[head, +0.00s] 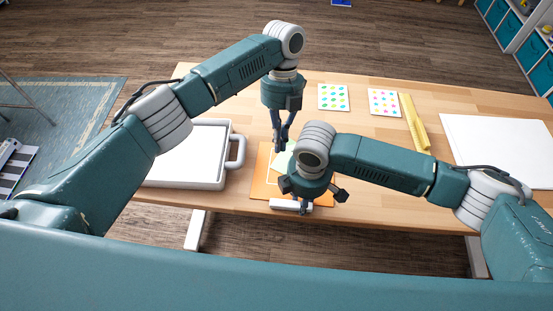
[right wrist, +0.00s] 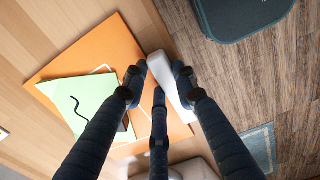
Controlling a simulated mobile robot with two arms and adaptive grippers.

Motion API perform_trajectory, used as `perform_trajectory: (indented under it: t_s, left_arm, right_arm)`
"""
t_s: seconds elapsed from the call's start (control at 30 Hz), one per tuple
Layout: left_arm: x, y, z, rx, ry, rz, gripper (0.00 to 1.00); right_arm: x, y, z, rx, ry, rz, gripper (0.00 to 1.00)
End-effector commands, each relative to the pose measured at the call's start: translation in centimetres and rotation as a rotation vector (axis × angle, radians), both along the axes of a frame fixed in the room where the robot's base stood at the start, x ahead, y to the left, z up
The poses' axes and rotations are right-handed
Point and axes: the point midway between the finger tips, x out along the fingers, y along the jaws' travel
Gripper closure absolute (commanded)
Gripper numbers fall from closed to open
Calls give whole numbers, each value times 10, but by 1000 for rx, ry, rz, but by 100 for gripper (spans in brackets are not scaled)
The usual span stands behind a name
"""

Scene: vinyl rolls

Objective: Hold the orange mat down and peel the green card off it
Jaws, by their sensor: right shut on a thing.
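The orange mat (head: 263,186) lies near the table's front edge, and it also shows in the right wrist view (right wrist: 105,48). The pale green card (head: 281,163) lies on it, partly hidden by my right arm. In the right wrist view the card (right wrist: 88,90) carries a dark curved line. My left gripper (head: 280,148) points down at the card's far edge. Its fingertips are close together; I cannot tell whether they touch the card. My right gripper (right wrist: 158,82) is shut on a white bar (right wrist: 162,65) along the mat's front edge.
A white tray (head: 185,183) with a handle stands left of the mat. Two dotted sheets (head: 333,97) (head: 384,102), a yellow strip (head: 415,122) and a large white board (head: 500,150) lie at the right. The table's front edge is close to my right gripper.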

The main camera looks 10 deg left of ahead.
Motion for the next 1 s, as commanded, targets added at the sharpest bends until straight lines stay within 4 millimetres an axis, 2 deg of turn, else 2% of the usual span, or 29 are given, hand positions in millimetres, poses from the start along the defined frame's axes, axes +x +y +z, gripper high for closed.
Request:
perform_trajectory:
  t_s: [0.17, 0.4, 0.6, 0.8, 1.0]
  left_arm:
    - [-7, -1, -14, 2, 3, 6, 100]
    - [-22, -1, -56, 3, 4, 5, 100]
    - [-31, -2, -83, 2, 3, 5, 100]
    - [-35, -3, -95, 0, 2, 4, 100]
    - [-35, -3, -95, 0, 1, 4, 100]
  right_arm:
    - [-1, -2, -3, -5, 2, -2, 100]
    - [-1, -2, -3, -5, 2, -2, 100]
    - [-1, -2, -2, -5, 2, -2, 100]
    - [-1, -2, -2, -5, 2, -2, 100]
    - [-1, -2, -2, -5, 2, -2, 100]
